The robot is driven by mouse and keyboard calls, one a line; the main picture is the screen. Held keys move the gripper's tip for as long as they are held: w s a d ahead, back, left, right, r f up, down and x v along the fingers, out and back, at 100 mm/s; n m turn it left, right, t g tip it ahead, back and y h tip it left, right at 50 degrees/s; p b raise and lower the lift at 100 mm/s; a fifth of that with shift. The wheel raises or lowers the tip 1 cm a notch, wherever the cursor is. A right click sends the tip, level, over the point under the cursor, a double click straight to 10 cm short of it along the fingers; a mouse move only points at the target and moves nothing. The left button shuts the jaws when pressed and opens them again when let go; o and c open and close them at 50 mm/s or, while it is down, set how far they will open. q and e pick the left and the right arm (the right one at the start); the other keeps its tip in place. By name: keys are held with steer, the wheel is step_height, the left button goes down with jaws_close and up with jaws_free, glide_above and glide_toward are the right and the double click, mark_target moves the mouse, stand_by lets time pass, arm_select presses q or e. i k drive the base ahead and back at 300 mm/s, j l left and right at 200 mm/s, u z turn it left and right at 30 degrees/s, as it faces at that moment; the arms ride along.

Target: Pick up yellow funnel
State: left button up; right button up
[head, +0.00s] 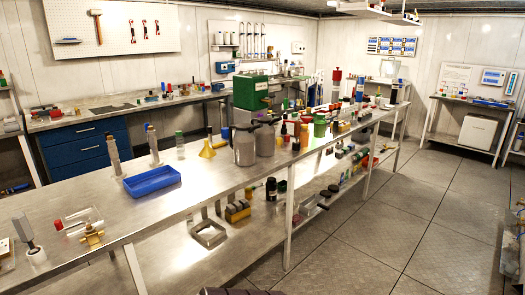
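The yellow funnel (207,150) stands on the long metal table in the middle of the head view, wide end down and narrow end up. It is just left of a grey metal jug (243,146) and right of a small green-capped bottle (180,146). Neither of my grippers shows in the head view. A dark part at the bottom edge is too cut off to tell.
The metal table (90,192) carries a blue tray (152,181) in front of the funnel, upright cylinders (113,155) to the left, and a second jug (265,138) to the right. A lower shelf holds small items. The tiled floor (400,215) at right is clear.

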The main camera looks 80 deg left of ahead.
mark_target(208, 152)
steer(key=u, duration=3)
steer(key=i+l+u, duration=0.45)
steer(key=i+l, duration=0.2)
